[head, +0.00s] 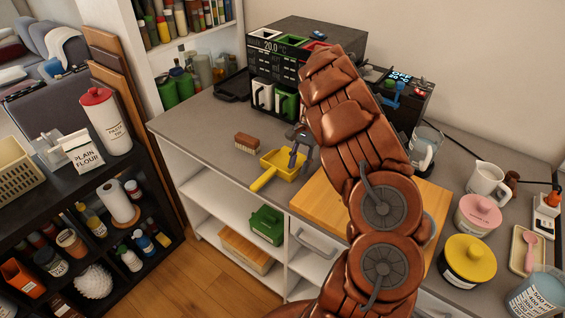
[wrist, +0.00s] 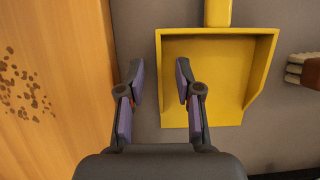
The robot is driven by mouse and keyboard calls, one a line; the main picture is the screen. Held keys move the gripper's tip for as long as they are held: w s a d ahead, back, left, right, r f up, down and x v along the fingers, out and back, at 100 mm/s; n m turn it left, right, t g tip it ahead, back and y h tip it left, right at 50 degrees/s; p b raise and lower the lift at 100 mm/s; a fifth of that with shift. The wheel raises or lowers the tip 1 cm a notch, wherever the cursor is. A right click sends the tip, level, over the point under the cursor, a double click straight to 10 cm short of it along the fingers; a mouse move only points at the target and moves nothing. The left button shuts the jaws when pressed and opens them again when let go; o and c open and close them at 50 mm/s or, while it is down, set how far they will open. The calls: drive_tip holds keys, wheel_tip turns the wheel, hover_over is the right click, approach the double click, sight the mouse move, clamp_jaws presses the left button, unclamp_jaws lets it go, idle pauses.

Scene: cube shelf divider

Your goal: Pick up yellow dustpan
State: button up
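The yellow dustpan (head: 287,163) lies on the grey counter, its handle (head: 262,180) pointing to the front left, over the counter edge. In the wrist view the dustpan (wrist: 225,75) is right of centre, with its handle at the top. My gripper (head: 298,152) is over the dustpan's right side in the head view. In the wrist view my gripper (wrist: 159,72) is open and empty. The dustpan's left side wall lies between the two fingertips in that view. I cannot tell how far the fingertips are above it.
A wooden brush (head: 247,142) lies left of the dustpan; it also shows in the wrist view (wrist: 304,70). A wooden board (head: 315,205) lies to the right, close to my gripper. White and green mugs (head: 285,102) stand under a dark unit (head: 270,62) behind.

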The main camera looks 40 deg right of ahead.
drive_tip(key=shift+a+f, duration=0.15)
drive_tip(key=shift+f, duration=0.35)
clamp_jaws()
idle(0.3)
